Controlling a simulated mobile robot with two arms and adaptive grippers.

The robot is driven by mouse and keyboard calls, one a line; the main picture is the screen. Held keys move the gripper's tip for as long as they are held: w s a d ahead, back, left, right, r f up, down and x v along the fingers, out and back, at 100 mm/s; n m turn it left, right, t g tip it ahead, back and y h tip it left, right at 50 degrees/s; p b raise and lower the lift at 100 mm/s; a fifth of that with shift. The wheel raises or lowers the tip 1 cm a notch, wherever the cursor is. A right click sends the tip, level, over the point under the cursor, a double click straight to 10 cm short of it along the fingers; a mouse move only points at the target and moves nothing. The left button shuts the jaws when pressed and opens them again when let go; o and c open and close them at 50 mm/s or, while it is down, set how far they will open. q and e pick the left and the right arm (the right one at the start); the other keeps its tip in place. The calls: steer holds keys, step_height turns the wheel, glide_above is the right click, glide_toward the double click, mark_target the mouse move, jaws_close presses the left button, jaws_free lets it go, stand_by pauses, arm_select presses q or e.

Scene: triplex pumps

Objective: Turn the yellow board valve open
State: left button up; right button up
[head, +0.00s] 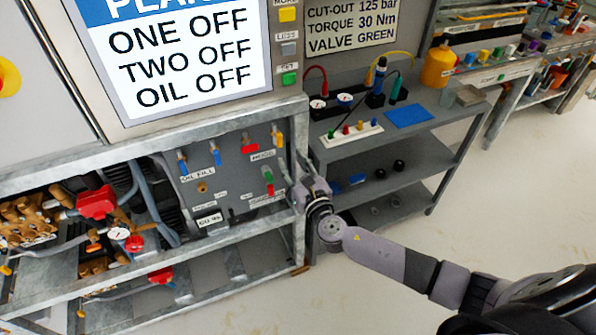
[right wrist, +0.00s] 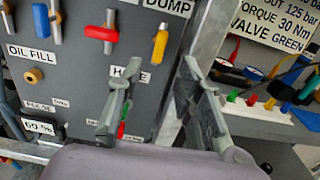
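The yellow board valve (head: 278,137) is a yellow handle at the upper right of the grey board (head: 225,198). In the right wrist view the yellow valve (right wrist: 160,43) stands roughly upright, just beyond the fingertips and apart from them. My right gripper (right wrist: 160,68) is open and empty, its two fingers spread below the yellow handle. In the head view my right gripper (head: 291,166) is at the board's right edge, below the yellow valve. My left gripper is not in view.
A red handle (right wrist: 102,33) and blue handles (head: 215,153) sit left of the yellow one. A green valve (head: 268,177) is lower, partly hidden by a finger in the wrist view. A metal frame post (right wrist: 205,45) stands close right. A grey shelf (head: 385,155) lies beyond.

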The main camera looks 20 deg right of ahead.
steer(key=shift+s, duration=1.75)
steer(key=shift+f, duration=0.1)
